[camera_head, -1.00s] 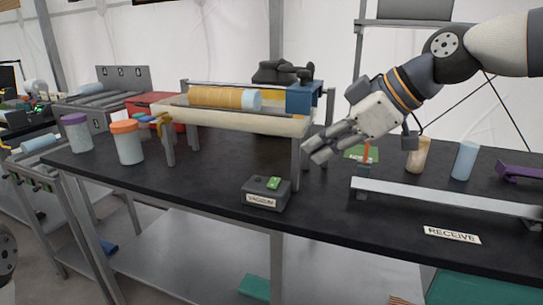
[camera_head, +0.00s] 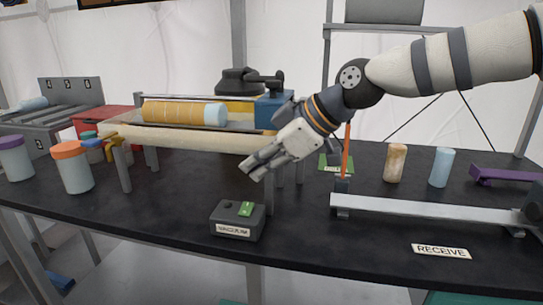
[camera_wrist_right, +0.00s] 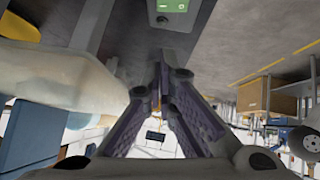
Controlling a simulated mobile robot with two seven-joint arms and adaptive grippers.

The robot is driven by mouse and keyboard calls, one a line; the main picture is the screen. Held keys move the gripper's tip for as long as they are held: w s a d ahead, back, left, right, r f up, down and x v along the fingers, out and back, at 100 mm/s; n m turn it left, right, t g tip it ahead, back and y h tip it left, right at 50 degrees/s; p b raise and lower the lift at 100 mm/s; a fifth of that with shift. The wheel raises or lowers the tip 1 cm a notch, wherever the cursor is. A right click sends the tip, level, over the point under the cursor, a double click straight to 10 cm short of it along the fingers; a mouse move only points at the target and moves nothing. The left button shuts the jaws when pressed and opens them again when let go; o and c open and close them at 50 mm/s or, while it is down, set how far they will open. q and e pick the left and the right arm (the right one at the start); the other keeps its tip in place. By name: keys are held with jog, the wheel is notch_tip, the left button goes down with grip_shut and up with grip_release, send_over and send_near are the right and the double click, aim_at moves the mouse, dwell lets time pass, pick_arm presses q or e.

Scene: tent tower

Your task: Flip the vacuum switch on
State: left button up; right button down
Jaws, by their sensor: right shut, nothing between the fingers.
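The vacuum switch box (camera_head: 238,222) is a dark grey block on the black table near its front edge, with a white VACUUM label. A green switch piece (camera_head: 246,208) and a small dark knob sit on its top. My right gripper (camera_head: 254,171) is shut and empty, pointing down-left above and slightly right of the box in the picture, apart from it. In the right wrist view the shut fingers (camera_wrist_right: 160,78) point upward, and the green switch piece (camera_wrist_right: 172,5) shows at the top edge beyond the tips. My left gripper is out of view.
A cream bench (camera_head: 195,139) with an orange roll (camera_head: 180,112) stands behind the box. Orange-lidded (camera_head: 72,168) and purple-lidded (camera_head: 14,158) jars are at left. A grey rail (camera_head: 430,209) and RECEIVE label (camera_head: 441,251) lie at right.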

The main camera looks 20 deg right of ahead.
aim_at(250, 206)
jog(key=x, duration=0.4)
jog(key=shift+s+d+f+b, duration=0.1)
jog(key=shift+d+f+b, duration=0.05)
jog(key=shift+f+b, duration=0.2)
notch_tip(250, 206, down, 2)
jog(key=shift+d+f, duration=0.1)
jog(key=shift+d, duration=0.1)
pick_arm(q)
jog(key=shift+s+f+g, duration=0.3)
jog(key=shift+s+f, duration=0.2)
pick_arm(e)
jog(key=shift+w+f, duration=0.2)
jog(key=shift+f, duration=0.15)
jog(key=shift+d, duration=0.1)
